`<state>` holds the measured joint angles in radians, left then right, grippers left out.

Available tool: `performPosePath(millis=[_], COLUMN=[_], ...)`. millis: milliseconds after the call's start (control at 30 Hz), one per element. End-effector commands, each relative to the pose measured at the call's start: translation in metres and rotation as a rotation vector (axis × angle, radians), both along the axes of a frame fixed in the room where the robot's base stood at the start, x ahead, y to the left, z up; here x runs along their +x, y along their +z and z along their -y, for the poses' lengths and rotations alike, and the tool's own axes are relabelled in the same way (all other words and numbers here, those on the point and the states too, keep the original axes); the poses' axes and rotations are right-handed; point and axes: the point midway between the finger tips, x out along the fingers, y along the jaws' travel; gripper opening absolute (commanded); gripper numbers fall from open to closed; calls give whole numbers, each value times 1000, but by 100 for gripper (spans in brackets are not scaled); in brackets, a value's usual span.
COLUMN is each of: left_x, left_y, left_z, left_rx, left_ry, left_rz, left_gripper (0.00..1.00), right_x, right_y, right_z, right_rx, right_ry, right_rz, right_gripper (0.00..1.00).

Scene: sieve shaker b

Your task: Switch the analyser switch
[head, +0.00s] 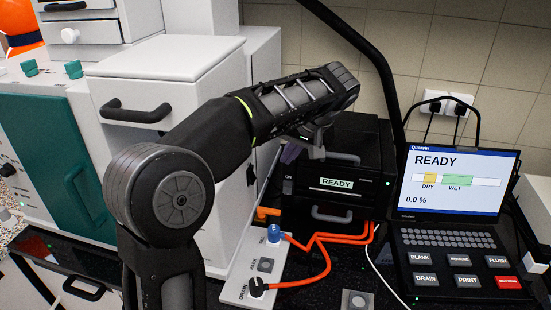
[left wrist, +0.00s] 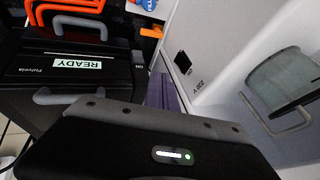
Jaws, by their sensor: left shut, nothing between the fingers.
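The analyser appears to be the black box (head: 350,170) with a lit READY label and grey handles, on the dark bench. It also shows in the left wrist view (left wrist: 105,75), with READY upside down. A small ON marking (head: 288,185) is at its left edge; the switch itself is too small to make out. My left gripper (head: 317,150) is shut and empty, above the box's top left part, pointing down. The arm crosses in front and hides some of the scene. Whether the fingers touch the box, I cannot tell. My right gripper is not in view.
A white cabinet (head: 165,60) stands left, with a black socket or switch (left wrist: 183,63) on its side. A purple item (left wrist: 165,95) lies between it and the box. Orange cables (head: 325,260) run to a white panel (head: 240,290). A screen with keypad (head: 455,180) stands right.

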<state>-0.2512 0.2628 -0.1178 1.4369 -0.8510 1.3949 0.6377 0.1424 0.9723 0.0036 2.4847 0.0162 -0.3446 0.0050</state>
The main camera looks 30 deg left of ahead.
Motion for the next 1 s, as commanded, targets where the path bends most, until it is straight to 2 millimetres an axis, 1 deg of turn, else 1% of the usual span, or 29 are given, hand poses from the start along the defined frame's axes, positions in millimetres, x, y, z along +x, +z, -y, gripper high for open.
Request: performPosePath(millis=[33, 100, 333, 467, 567, 667, 867, 900, 1000], left_x=[-2, -3, -3, -2, -1, 1, 7, 8, 12], left_y=[4, 5, 4, 0, -7, -18, -52, -50, -66], left_z=[-2, -3, -3, -5, -7, -13, -30, -33, -43], left_rx=[5, 7, 6, 6, 6, 6, 5, 6, 6], left_ry=[11, 17, 15, 16, 16, 16, 19, 17, 15], left_rz=[0, 1, -1, -2, -1, -2, -3, -6, -6], left_gripper=[0, 0, 0, 0, 0, 0, 0, 0, 0], right_x=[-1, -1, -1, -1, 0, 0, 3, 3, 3], right_y=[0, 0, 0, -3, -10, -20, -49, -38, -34], right_z=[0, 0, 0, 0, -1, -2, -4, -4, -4], right_rx=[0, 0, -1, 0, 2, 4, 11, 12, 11], right_ry=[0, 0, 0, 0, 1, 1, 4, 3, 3], right_rz=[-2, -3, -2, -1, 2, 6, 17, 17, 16], right_gripper=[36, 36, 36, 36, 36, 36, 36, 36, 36])
